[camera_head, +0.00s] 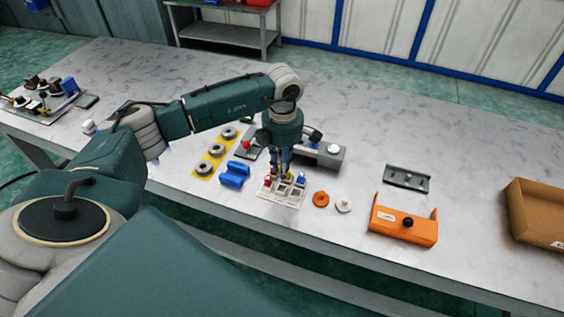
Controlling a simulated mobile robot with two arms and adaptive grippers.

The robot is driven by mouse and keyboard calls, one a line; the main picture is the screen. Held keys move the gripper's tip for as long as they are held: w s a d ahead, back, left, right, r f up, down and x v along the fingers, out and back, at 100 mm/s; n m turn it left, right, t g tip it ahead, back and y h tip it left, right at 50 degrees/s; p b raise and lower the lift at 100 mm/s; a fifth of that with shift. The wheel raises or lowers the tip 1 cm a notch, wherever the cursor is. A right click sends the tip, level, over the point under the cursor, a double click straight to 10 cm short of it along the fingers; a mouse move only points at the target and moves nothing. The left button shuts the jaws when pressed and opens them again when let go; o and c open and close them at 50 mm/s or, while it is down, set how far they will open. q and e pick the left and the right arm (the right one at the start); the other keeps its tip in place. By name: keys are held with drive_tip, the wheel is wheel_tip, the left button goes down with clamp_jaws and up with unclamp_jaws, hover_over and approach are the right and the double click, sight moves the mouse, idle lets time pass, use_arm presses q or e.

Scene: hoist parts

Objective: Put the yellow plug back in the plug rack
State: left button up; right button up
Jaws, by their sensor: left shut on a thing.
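The white plug rack (283,197) stands near the front edge of the table, right of my arm. A red plug (267,182) is at its left side and a blue plug (301,178) at its right back. My left gripper (284,174) points down over the back part of the rack. It is shut on the yellow plug (290,178), of which only a small part shows. I cannot tell whether the plug is in a slot or just above one. My right gripper is not in view.
A blue block (235,174) and a yellow strip with grey rings (215,152) lie left of the rack. An orange disc (321,199), a white disc (344,204), an orange bracket (404,224) and a cardboard box (539,213) lie right. A grey fixture (320,155) stands behind.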

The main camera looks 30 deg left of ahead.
use_arm(q)
drive_tip(key=shift+s+f, duration=0.1)
drive_tip(key=shift+f, duration=0.5)
wheel_tip(320, 180, down, 3)
drive_tip(key=b, duration=0.2)
drive_tip(key=shift+f+b, duration=0.1)
drive_tip(key=shift+b, duration=0.25)
drive_tip(key=shift+f, duration=0.35)
drive_tip(key=shift+f+b, duration=0.15)
drive_tip(key=shift+b, duration=0.25)
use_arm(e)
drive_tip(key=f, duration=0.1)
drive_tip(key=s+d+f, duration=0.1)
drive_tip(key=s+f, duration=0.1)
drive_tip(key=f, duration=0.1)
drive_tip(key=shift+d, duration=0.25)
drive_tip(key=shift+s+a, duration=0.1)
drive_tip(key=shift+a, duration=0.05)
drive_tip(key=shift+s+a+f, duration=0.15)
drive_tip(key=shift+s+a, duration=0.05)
